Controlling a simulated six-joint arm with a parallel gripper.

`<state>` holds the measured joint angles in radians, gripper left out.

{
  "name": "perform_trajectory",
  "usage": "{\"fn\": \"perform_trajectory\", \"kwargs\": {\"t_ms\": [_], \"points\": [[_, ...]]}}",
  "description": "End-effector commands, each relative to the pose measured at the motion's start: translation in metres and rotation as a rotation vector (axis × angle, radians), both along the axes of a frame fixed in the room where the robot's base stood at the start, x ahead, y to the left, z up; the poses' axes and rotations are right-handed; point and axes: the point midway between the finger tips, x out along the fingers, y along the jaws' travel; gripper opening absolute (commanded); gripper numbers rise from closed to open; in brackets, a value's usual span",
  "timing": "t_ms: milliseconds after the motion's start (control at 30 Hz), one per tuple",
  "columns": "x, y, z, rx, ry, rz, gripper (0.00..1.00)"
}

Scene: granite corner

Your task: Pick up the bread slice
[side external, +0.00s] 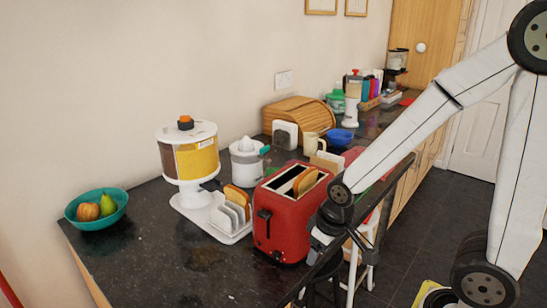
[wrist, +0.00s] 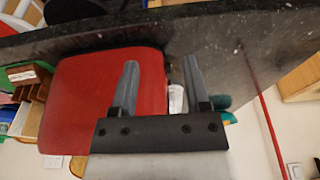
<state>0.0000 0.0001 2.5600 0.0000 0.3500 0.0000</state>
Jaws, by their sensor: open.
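A bread slice (side external: 305,181) stands upright in a slot of the red toaster (side external: 283,225), its top showing above the metal. A second bread slice (side external: 237,198) stands in the white rack (side external: 230,215) left of the toaster. My gripper (side external: 315,252) is low beside the toaster's right side, below the slot tops; its fingers are partly hidden there. In the wrist view my gripper (wrist: 161,64) has its two fingers apart with nothing held, in front of the toaster's red side (wrist: 85,95). A tan edge (wrist: 77,166) shows below the toaster; I cannot tell for sure that it is bread.
The dark granite counter (side external: 150,235) has free room at its front left. A teal fruit bowl (side external: 97,222), a cereal dispenser (side external: 190,155) and a white juicer (side external: 246,160) stand left and behind. A stool (side external: 362,265) is right of the counter edge.

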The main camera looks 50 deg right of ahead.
Motion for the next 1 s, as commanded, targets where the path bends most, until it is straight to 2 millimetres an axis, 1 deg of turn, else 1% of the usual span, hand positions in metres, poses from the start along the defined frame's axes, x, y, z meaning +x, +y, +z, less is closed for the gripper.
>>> {"fn": "perform_trajectory", "kwargs": {"t_ms": [167,367,667,1000], "points": [[0.002,-0.001,0.001,0.004,0.010,-0.018,0.60],[0.008,-0.004,0.006,0.033,0.077,-0.130,0.60],[0.025,-0.011,0.030,0.099,0.289,-0.472,0.60],[0.041,-0.017,0.069,0.133,0.528,-0.841,0.60]]}}
